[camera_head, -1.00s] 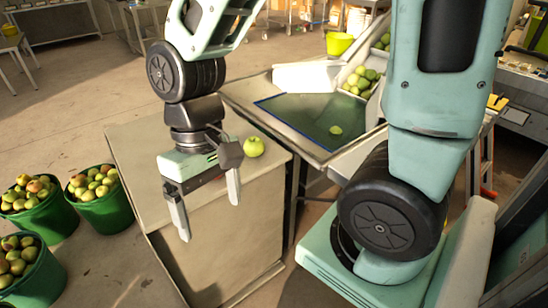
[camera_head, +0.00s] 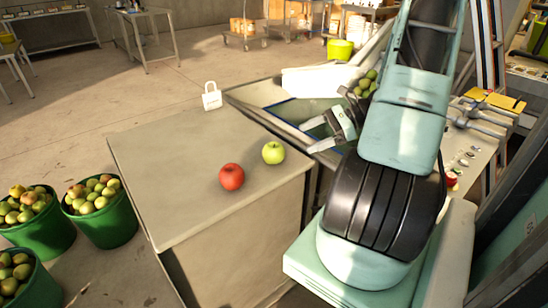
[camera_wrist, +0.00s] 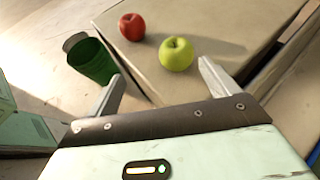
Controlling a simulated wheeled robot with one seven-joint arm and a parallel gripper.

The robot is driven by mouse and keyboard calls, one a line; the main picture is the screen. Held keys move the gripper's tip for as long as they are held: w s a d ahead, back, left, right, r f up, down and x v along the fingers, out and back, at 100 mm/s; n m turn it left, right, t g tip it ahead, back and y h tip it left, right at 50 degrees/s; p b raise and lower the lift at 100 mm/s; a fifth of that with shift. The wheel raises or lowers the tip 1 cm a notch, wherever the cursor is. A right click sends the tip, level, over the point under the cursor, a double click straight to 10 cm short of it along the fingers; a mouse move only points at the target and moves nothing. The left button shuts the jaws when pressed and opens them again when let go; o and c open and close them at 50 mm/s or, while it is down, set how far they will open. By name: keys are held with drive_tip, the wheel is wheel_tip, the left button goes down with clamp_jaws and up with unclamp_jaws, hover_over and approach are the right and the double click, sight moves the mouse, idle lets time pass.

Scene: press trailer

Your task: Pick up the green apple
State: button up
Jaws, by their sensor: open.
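The green apple (camera_head: 273,152) sits on the beige table top near its right edge. In the wrist view the green apple (camera_wrist: 176,54) lies beyond and between my two fingertips, apart from them. My gripper (camera_head: 328,133) is open and empty, to the right of the apple in the head view and beyond the table's right edge there. The wrist view shows both fingers of my gripper (camera_wrist: 160,72) spread wide, with nothing between them.
A red apple (camera_head: 231,177) is left of the green one on the table (camera_head: 180,150). A white handled object (camera_head: 211,97) stands at the back corner. Green buckets of apples (camera_head: 108,222) stand at left. A metal chute (camera_head: 255,92) adjoins behind. The table's left half is clear.

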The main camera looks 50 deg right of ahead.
sight(269, 154)
drive_tip(key=shift+m+t+h, duration=0.4)
drive_tip(key=shift+m+t, duration=0.4)
drive_tip(key=shift+m, duration=0.1)
drive_tip(key=w+a+f, duration=0.1)
drive_tip(key=w+f, duration=0.1)
drive_tip(key=w+a+f, duration=0.1)
drive_tip(key=w, duration=0.1)
drive_tip(key=w+a+f, duration=0.1)
drive_tip(key=w+f, duration=0.1)
drive_tip(key=w, duration=0.1)
drive_tip(key=shift+a+f, duration=0.25)
drive_tip(key=shift+f, duration=0.05)
drive_tip(key=x, duration=0.5)
drive_tip(key=shift+w+d+f, duration=0.1)
drive_tip(key=shift+w+d, duration=0.05)
drive_tip(key=shift+d, duration=0.05)
drive_tip(key=shift+c, duration=0.4)
drive_tip(key=c, duration=1.1)
